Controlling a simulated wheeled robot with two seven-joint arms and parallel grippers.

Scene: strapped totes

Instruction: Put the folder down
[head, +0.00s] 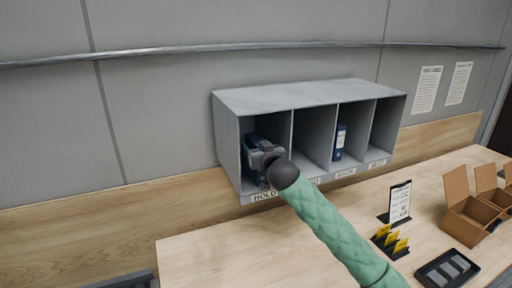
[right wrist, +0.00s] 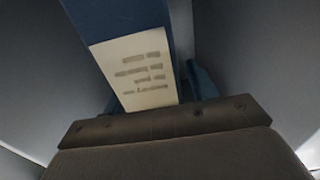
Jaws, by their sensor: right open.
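A blue folder (head: 255,178) stands in the leftmost compartment of the grey shelf unit (head: 300,96), the one labelled HOLD. My right gripper (head: 259,153) reaches into that compartment and hides much of the folder. In the right wrist view the folder's spine (right wrist: 118,18) with its pale printed label is directly in front of the gripper. The spine looks slightly tilted in that view. The jaws are open around the folder; whether they touch it I cannot tell. My left gripper is not in view.
Another blue binder (head: 339,143) stands in the third compartment. The second and fourth compartments look empty. On the table (head: 215,255) are a small sign (head: 400,202), yellow cards (head: 391,240), a dark tray (head: 447,270) and cardboard boxes (head: 466,219). The table's left part is clear.

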